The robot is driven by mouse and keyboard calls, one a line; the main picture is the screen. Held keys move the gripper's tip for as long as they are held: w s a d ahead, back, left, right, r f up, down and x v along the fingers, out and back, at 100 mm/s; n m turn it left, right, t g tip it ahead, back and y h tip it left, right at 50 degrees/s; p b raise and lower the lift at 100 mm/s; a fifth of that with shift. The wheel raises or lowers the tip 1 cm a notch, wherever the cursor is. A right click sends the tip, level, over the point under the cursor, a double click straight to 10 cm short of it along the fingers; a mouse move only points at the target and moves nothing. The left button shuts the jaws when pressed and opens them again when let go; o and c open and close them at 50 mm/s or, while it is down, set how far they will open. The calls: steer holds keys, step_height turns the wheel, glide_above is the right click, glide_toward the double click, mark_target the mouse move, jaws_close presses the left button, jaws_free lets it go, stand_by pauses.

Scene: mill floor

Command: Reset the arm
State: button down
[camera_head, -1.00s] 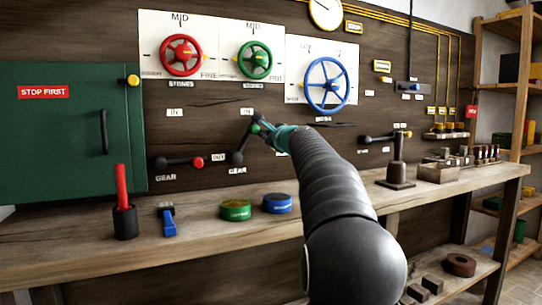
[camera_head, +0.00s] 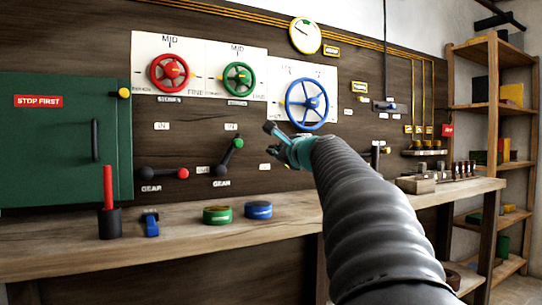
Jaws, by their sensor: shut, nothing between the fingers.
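My gripper (camera_head: 270,128) is at the end of my dark ribbed arm, which reaches in from the lower right. It is shut and empty, in front of the wall board just below and left of the blue handwheel (camera_head: 307,104). Its teal body shows, but the fingers are small and dark. The green-knobbed gear lever (camera_head: 230,157) is to its left, slanting up and right, with a gap between it and the gripper. The red-knobbed gear lever (camera_head: 164,174) lies almost level farther left.
Red (camera_head: 170,73) and green (camera_head: 239,79) handwheels are above left. A green cabinet (camera_head: 55,150) is at far left. The bench (camera_head: 170,245) bears a red-handled tool in a cup (camera_head: 109,208), a blue tool (camera_head: 151,224), and green (camera_head: 217,215) and blue (camera_head: 258,210) discs. My arm hides part of the bench.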

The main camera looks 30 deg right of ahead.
steer(key=shift+s, duration=0.4)
steer(key=shift+d, duration=0.1)
steer(key=s+a+f+n+g+y+p, duration=0.2)
steer(key=s+a+f+n+g, duration=0.1)
steer(key=s+a+f+n, duration=0.6)
steer(key=s+a+f+n+g+y+p, duration=0.15)
steer(key=s+a+f+n+g, duration=0.25)
steer(key=a+f, duration=0.5)
steer(key=s+a+f+n+g+h+p, duration=0.1)
steer(key=s+a+f+n+g, duration=0.1)
steer(key=s+f+n, duration=0.4)
steer(key=s+a+f+n+g+h+p, duration=0.2)
steer(key=s+f+n, duration=0.4)
steer(key=s+f, duration=0.5)
steer(key=s+a+g, duration=0.1)
steer(key=s, duration=0.2)
steer(key=shift+s+a, duration=0.15)
steer(key=shift+s, duration=0.2)
